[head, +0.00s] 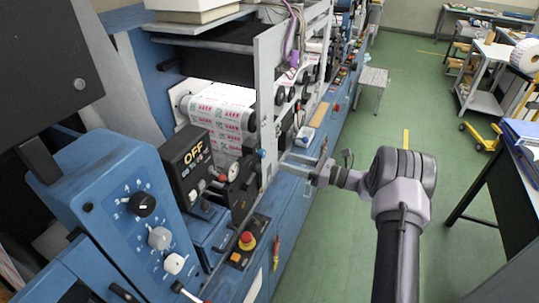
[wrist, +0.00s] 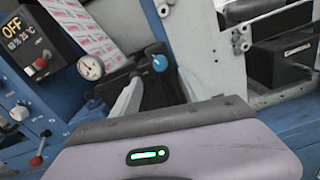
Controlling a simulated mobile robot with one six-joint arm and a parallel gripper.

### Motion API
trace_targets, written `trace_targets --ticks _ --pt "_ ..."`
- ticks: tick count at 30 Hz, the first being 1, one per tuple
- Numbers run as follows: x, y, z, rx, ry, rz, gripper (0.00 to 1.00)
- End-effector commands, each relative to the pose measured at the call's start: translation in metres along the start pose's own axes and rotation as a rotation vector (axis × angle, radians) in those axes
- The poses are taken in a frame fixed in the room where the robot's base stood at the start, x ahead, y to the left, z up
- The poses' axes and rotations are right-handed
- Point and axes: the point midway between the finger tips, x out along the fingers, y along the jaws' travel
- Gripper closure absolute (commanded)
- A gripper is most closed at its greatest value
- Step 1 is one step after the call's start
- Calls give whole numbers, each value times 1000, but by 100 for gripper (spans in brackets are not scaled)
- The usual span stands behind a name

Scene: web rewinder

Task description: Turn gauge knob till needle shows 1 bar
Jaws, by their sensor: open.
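The gauge (head: 233,171) is a small round white dial on the blue machine, right of the box with the OFF display. It also shows in the wrist view (wrist: 91,67); its needle is too small to read in either view. A blue round knob (head: 262,153) sits to the right of the gauge, and it also shows in the wrist view (wrist: 160,62). I cannot tell for sure that this is the gauge's knob. My gripper (head: 284,161) is open and empty, its two fingers pointing left toward the blue knob, apparently apart from it.
The OFF display box (head: 186,163) has red and white knobs. A blue panel (head: 130,200) with several dials stands at left. A red emergency button (head: 247,240) is below the gauge. The green floor (head: 400,95) right of the machine is mostly clear; a dark-topped table (head: 510,190) stands at right.

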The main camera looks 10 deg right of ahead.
Motion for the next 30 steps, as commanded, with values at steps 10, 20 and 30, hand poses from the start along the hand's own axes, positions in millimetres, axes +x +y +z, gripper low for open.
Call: trace_targets --ticks 10,20,30 --pt "74 1 -1 -1 2 2 48" --pt "83 0 0 -2 2 1 48" --pt "82 0 0 -2 2 1 100"
